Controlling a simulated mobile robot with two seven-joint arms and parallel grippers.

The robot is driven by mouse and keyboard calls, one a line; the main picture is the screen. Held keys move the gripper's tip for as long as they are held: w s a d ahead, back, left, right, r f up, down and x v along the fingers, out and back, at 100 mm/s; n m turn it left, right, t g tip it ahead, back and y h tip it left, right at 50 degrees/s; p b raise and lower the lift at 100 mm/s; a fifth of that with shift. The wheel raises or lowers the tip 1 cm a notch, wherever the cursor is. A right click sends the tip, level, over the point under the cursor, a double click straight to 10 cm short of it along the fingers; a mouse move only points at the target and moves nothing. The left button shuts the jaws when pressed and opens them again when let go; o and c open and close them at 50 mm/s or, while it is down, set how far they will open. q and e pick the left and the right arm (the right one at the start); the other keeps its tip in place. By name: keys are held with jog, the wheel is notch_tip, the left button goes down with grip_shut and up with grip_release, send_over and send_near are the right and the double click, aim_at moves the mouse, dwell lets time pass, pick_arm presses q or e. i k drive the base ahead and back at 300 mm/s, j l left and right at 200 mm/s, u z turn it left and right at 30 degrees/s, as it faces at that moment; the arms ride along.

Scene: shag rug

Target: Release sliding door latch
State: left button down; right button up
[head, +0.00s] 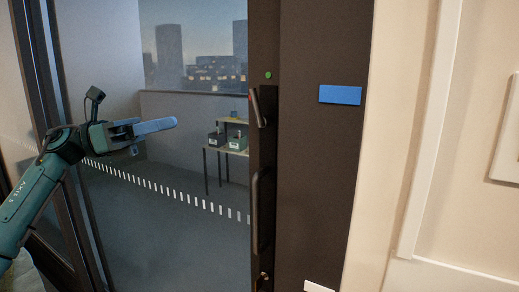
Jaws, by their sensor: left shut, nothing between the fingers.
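A glass sliding door with a dark frame (262,45) fills the left and middle of the head view. On its right stile is a small dark lever latch (258,107), tilted slightly. A green dot (268,75) shows just above it. A long dark pull handle (256,210) is mounted below the latch. My left gripper (174,123) is in front of the glass, left of the latch and apart from it. Its fingers are together, point right and hold nothing. My right gripper is out of view.
A dark jamb with a blue plate (340,95) stands right of the door, then a cream wall with a white plate (505,145). Through the glass, a small table (212,150) holds bins. Open space lies between my left gripper and the latch.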

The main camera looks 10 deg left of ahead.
aim_at(262, 121)
jog(key=k+j, duration=0.1)
jog(key=j, duration=0.85)
jog(key=k+j, duration=0.15)
jog(key=j, duration=0.35)
